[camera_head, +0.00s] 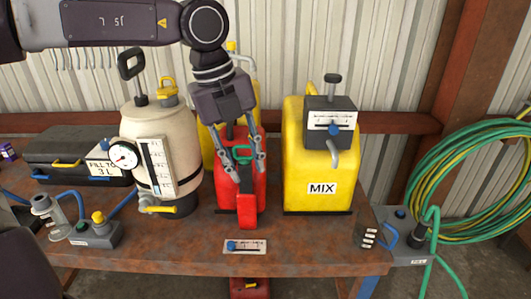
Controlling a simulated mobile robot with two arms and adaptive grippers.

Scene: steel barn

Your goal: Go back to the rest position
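My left arm reaches in from the upper left, and its gripper (249,176) hangs fingers down over the middle of the workbench. My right gripper is not in view.
A cream sprayer tank (180,125) with a gauge stands left of the gripper, a yellow MIX container (302,185) right. Another yellow container is partly hidden behind the red can. A black case (62,150) lies at left; a green hose coil (425,175) hangs at right. The rusty bench front (190,257) is mostly clear.

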